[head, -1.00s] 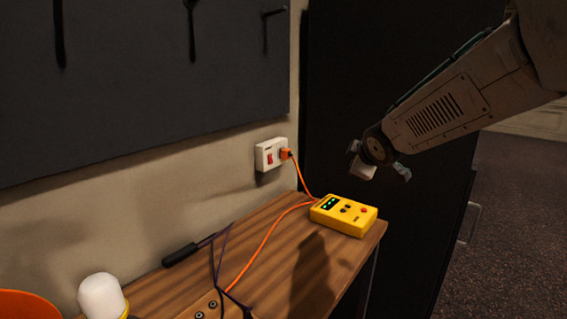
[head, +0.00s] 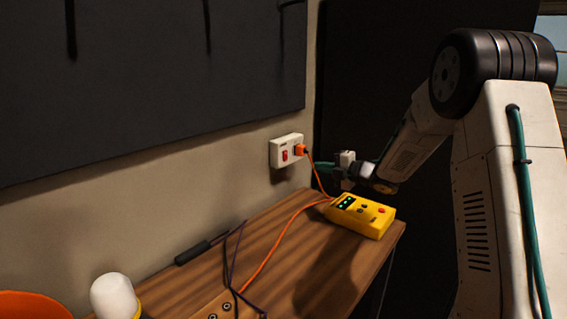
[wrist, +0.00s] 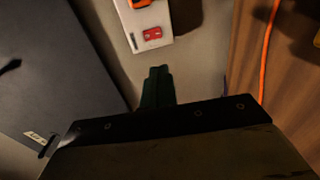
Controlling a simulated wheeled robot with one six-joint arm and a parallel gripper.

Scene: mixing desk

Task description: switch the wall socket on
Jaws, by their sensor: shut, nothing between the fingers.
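The white wall socket (head: 286,151) is mounted on the wall above the back of the desk. Its red rocker switch (head: 285,155) is on the left half, and an orange plug (head: 300,149) sits in the right half. In the wrist view the socket (wrist: 150,38) is at the top, with the red switch (wrist: 152,33) facing the camera. My gripper (head: 322,168) is shut and empty, just right of and a little below the socket in the head view. Its dark green fingertips (wrist: 158,74) point toward the socket in the wrist view, apart from the switch.
A yellow box (head: 361,215) with green lights stands on the wooden desk (head: 285,247), with an orange cable (head: 265,259) running from it. A dark screwdriver-like tool (head: 196,251), a white dome lamp (head: 114,297) and a dark wall board (head: 150,80) are nearby.

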